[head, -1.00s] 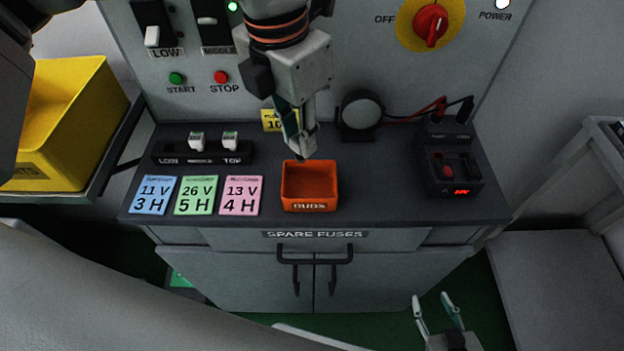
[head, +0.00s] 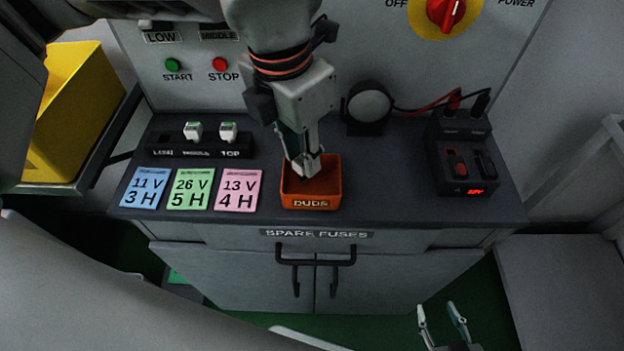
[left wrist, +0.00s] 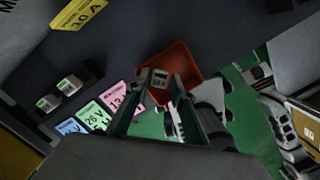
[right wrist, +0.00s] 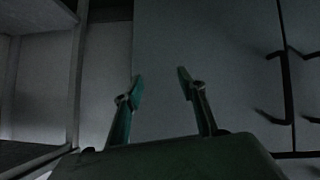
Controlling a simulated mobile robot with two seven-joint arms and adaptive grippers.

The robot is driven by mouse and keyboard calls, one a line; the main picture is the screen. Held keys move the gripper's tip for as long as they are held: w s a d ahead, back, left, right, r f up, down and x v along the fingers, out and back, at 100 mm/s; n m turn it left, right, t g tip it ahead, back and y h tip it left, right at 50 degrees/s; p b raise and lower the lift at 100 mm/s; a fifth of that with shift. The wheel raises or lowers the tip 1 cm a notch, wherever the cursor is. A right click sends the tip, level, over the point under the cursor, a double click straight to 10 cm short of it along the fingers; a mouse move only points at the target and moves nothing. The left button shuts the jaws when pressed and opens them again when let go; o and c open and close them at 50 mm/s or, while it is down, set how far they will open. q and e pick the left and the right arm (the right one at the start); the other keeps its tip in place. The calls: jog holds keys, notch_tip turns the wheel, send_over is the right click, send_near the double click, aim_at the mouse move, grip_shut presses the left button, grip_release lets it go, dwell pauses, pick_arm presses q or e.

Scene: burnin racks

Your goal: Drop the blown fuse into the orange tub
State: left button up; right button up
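The orange tub (head: 311,202), labelled DUDS, stands on the dark bench top; it also shows in the left wrist view (left wrist: 190,62). My left gripper (head: 307,168) points down with its fingertips at the tub's opening. It is shut on a small pale fuse (left wrist: 160,86), which shows between the fingertips in the left wrist view (left wrist: 163,92). Whether the fuse touches the tub floor cannot be told. My right gripper (head: 442,312) is open and empty, low in front of the cabinet; its spread fingers show in the right wrist view (right wrist: 160,95).
A fuse holder (head: 200,150) with two white fuses stands at the bench's back left. Blue (head: 146,188), green (head: 192,189) and pink (head: 238,190) cards lie left of the tub. A black tester (head: 466,165) stands at right, a round black-rimmed device (head: 369,106) behind. A yellow bin (head: 70,115) is far left.

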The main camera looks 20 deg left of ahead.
pick_arm(q)
jog(key=shift+o, duration=0.5)
jog(key=shift+r, duration=0.1)
jog(key=shift+r, duration=0.4)
notch_tip(320, 180, up, 11)
jog(key=s, duration=0.1)
jog(key=shift+s+a, duration=0.15)
jog(key=shift+a, duration=0.2)
